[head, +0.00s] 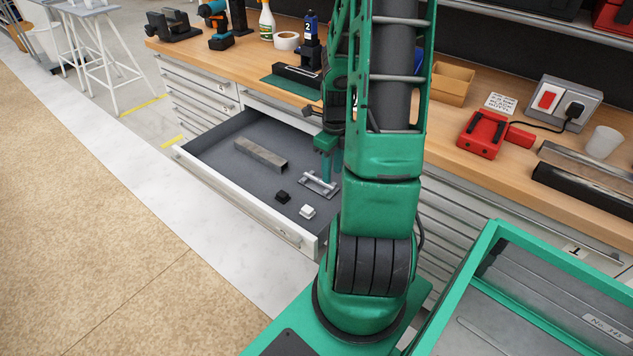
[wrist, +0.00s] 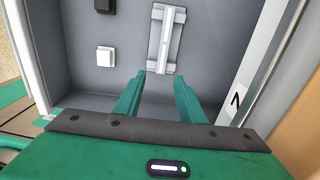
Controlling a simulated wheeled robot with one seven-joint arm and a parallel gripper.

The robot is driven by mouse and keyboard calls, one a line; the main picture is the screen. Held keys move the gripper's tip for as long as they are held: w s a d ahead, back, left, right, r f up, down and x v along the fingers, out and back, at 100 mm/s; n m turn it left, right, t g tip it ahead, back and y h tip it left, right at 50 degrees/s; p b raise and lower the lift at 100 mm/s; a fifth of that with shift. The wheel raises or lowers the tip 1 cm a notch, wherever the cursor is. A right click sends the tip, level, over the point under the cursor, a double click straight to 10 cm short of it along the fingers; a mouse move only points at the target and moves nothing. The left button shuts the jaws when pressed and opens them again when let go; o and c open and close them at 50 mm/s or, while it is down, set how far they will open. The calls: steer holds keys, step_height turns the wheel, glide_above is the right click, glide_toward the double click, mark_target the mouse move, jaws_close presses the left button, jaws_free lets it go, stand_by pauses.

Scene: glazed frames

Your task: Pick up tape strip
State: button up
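A pale grey strip-like piece with wider plate ends (head: 319,184) lies on the floor of the open drawer; I take it for the tape strip, though I cannot be sure. In the wrist view the strip (wrist: 167,38) lies just beyond the fingertips, roughly in line with the gap between them. My gripper (wrist: 158,82) is open, with nothing between its two green fingers. In the head view my gripper (head: 326,168) is inside the drawer above the strip, partly hidden by my arm. I cannot tell its exact height.
The drawer (head: 222,185) also holds a long grey metal bar (head: 260,155), a small black block (head: 283,196) and a small white block (head: 307,211). Drawer walls stand close around my gripper. The bench above carries a white roll (head: 287,41), a drill and a red device (head: 482,135).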

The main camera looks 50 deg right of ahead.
mark_target(330, 186)
steer(key=shift+w+f, duration=0.15)
steer(key=shift+f, duration=1.1)
steer(key=shift+w+f, duration=0.15)
steer(key=shift+f, duration=1.1)
jaws_close()
